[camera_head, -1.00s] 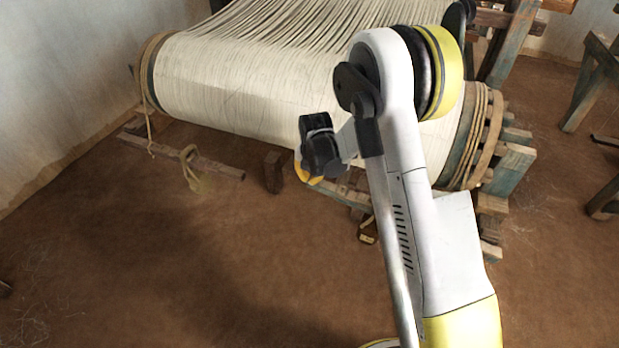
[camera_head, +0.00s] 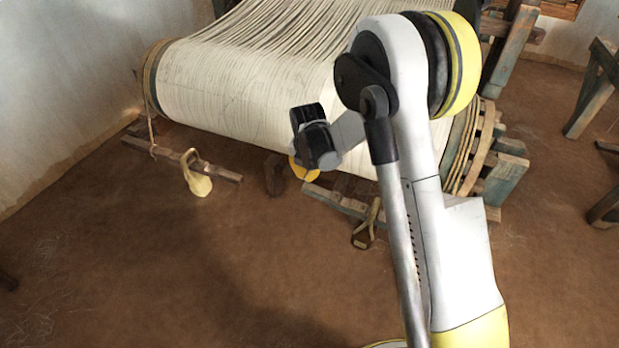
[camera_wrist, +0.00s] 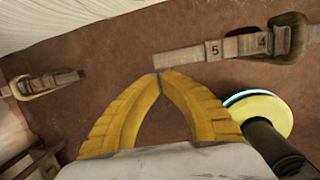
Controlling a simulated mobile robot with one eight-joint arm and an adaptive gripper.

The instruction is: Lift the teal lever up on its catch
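My gripper (camera_head: 303,172) shows in the head view as a bit of yellow under the dark wrist, in front of the loom's cloth roll. In the wrist view, its two yellow fingers (camera_wrist: 158,76) meet at the tips with nothing between them. A worn wooden bar with faded teal-grey paint (camera_head: 338,203) lies low, right of my gripper, partly behind my arm. A thick teal-painted timber (camera_head: 507,178) stands at the loom's right end. I cannot tell surely which piece is the teal lever, and I see no catch clearly. My gripper touches neither.
The pale warp roll (camera_head: 235,95) fills the back. A strap loop (camera_head: 197,183) hangs on the left bar (camera_head: 165,157); another loop (camera_head: 363,232) hangs at the right bar. In the wrist view, a numbered bar (camera_wrist: 236,46) has a buckled strap. Brown floor (camera_head: 150,270) in front is clear.

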